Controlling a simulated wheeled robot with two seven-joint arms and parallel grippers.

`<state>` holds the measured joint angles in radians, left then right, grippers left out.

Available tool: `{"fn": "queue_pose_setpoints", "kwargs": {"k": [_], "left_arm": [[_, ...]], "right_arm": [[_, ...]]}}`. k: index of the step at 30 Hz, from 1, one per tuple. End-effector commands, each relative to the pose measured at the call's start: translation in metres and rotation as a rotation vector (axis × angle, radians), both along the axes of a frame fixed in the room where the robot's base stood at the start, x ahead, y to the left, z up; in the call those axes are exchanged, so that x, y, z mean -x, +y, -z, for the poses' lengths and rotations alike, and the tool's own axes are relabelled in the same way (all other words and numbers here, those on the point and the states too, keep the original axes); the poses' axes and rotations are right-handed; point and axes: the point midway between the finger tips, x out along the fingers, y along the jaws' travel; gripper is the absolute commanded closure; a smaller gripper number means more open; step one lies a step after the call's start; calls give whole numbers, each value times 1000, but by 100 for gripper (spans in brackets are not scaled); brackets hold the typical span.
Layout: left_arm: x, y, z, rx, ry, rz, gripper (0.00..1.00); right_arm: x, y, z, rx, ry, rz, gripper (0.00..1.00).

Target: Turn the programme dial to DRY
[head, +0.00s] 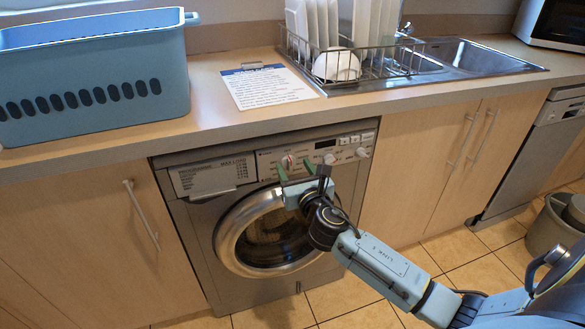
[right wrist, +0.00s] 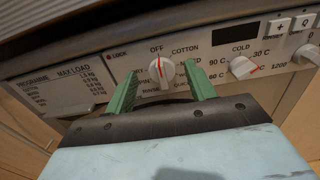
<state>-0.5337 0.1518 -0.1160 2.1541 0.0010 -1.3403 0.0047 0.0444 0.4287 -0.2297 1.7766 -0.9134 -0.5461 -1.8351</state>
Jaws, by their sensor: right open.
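The programme dial (right wrist: 161,72) is a white round knob with a red pointer line, on the washing machine's front panel. In the right wrist view its pointer stands up toward OFF. The dial also shows in the head view (head: 287,161). COTTON is at its upper right; the labels on its left, DRY among them, are partly covered by a finger. My right gripper (right wrist: 160,72) is open, with one green finger on each side of the dial and gaps visible; I cannot tell whether the tips reach past its face. It also shows in the head view (head: 296,168). My left gripper is out of view.
A temperature knob (right wrist: 242,67) sits right of the dial, near the right finger, with a dark display above. The washing machine's round door (head: 230,240) is below. On the worktop are a blue basket (head: 90,60), a printed sheet (head: 265,87) and a dish rack (head: 375,65).

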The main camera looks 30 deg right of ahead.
Motion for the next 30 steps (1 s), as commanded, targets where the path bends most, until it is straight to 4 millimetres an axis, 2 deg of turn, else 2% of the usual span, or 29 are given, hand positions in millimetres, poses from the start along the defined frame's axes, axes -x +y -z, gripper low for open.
{"fn": "queue_pose_setpoints", "kwargs": {"k": [6, 16, 26, 30], "left_arm": [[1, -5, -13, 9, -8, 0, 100], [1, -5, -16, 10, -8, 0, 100], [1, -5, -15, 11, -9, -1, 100], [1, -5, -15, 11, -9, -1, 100]], "right_arm": [[-19, -4, 1, -1, 0, -1, 45], [-22, -5, 0, -1, 1, -1, 45], [-22, -5, 0, -1, 1, -1, 89], [-22, -5, 0, -6, 0, -1, 89]]}}
